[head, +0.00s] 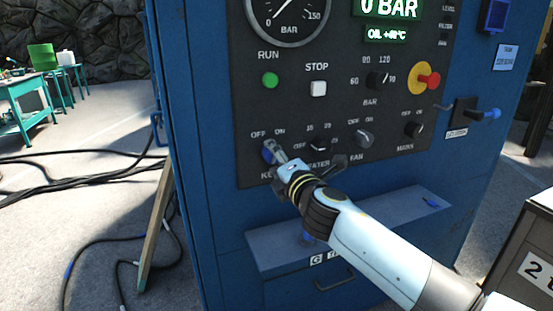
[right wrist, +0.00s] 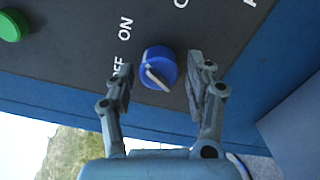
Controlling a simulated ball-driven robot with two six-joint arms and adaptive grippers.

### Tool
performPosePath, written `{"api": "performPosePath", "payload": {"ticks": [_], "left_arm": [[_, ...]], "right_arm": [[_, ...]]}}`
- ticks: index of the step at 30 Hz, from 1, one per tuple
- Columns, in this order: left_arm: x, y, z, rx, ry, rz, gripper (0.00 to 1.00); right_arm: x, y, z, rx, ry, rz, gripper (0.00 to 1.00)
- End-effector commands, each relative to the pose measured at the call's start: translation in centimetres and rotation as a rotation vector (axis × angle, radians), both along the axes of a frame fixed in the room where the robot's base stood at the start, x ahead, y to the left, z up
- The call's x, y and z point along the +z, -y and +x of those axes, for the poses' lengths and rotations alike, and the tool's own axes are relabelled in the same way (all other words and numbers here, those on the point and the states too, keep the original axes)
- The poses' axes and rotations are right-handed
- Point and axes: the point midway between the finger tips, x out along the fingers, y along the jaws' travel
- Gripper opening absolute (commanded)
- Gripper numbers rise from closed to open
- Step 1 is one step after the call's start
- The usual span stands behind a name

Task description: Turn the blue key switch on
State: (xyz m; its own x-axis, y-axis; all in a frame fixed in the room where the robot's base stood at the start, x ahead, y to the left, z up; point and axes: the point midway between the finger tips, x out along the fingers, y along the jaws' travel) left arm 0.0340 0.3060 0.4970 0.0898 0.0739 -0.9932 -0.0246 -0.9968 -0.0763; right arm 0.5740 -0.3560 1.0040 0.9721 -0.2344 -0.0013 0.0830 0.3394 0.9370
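The blue key switch (right wrist: 158,66) is a round blue knob with a white line across it, on the dark control panel. In the right wrist view it sits between the two fingers of my right gripper (right wrist: 166,80), with a gap on each side. The fingers are open and hold nothing. The labels OFF and ON are beside the knob; the left finger partly covers OFF. In the head view the key switch (head: 268,155) shows at the panel's lower left, partly hidden by my right gripper (head: 277,152). My left gripper is not in view.
A row of black knobs (head: 363,138) runs to the right of the key switch. Above are the green RUN button (head: 270,81), the white STOP button (head: 318,88) and a red and yellow emergency knob (head: 427,80). A ledge (head: 380,213) juts out below the panel.

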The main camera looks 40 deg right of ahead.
Motion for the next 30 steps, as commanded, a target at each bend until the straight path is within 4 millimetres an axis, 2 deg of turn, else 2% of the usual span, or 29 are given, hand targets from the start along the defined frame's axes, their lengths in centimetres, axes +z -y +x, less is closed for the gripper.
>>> {"api": "performPosePath", "payload": {"ticks": [11,14,24,30], "left_arm": [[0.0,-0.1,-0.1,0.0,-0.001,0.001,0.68],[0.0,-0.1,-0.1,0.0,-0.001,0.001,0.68],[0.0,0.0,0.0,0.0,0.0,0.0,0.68],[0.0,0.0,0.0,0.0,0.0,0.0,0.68]], "right_arm": [[0.0,-0.1,-0.4,0.001,-0.001,-0.002,0.62],[-0.1,-0.4,-1.6,0.002,-0.001,-0.002,0.62],[-0.1,-2.1,-8.8,0.0,-0.003,-0.001,0.62],[-0.1,-2.7,-11.2,0.001,-0.001,-0.001,0.62]]}}
